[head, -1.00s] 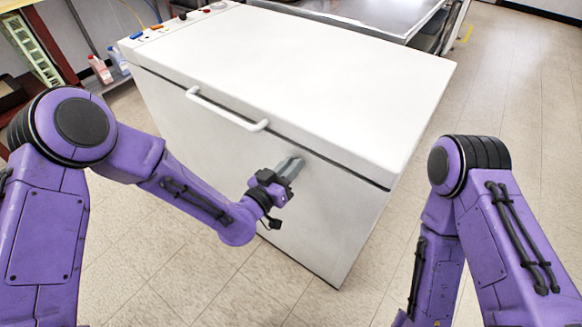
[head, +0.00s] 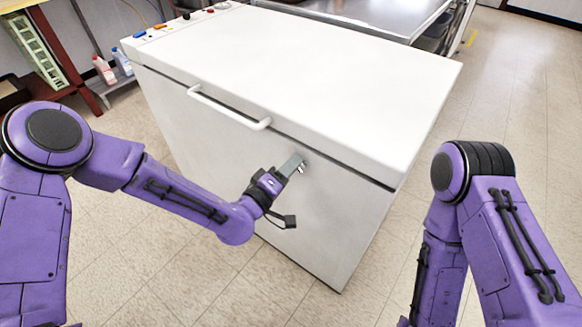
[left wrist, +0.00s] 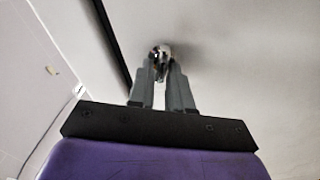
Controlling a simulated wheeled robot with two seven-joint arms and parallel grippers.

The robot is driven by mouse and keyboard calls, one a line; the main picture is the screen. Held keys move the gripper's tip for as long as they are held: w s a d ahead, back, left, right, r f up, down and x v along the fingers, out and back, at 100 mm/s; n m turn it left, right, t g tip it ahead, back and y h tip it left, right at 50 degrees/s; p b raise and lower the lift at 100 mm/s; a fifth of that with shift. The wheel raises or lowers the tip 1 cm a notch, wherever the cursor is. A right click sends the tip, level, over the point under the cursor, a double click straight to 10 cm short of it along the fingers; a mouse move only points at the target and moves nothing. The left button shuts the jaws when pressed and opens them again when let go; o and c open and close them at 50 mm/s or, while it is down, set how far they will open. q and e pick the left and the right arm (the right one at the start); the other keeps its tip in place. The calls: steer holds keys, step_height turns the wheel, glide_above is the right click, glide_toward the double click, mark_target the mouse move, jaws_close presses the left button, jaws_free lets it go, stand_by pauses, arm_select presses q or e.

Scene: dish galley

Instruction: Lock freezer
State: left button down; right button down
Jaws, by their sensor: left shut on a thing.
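The white chest freezer (head: 300,75) stands in the middle of the head view with its lid down. A white handle bar (head: 228,108) runs along the lid's front edge. My left gripper (head: 298,165) is at the freezer's front face, just below the lid seam and right of the handle. In the left wrist view its fingers (left wrist: 163,80) are shut on a small shiny metal piece (left wrist: 162,51) at the front face, which looks like the lock or its key. The fingers hide most of this piece. My right arm is at the right; its gripper is out of view.
A steel table (head: 365,18) stands behind the freezer. A wooden shelf (head: 60,40) and bottles (head: 104,70) are at the left. Coloured controls (head: 160,27) line the freezer top's left end. The tiled floor (head: 510,120) at the right is clear.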

arm_select(q)
steer(key=shift+f+n+b, duration=0.2)
steer(key=shift+n+b, duration=0.25)
steer(key=shift+n, duration=1.65)
steer(key=c, duration=1.2)
jaws_free()
steer(key=v, duration=1)
steer(key=shift+s+a+b, duration=0.2)
steer(key=shift+b, duration=0.1)
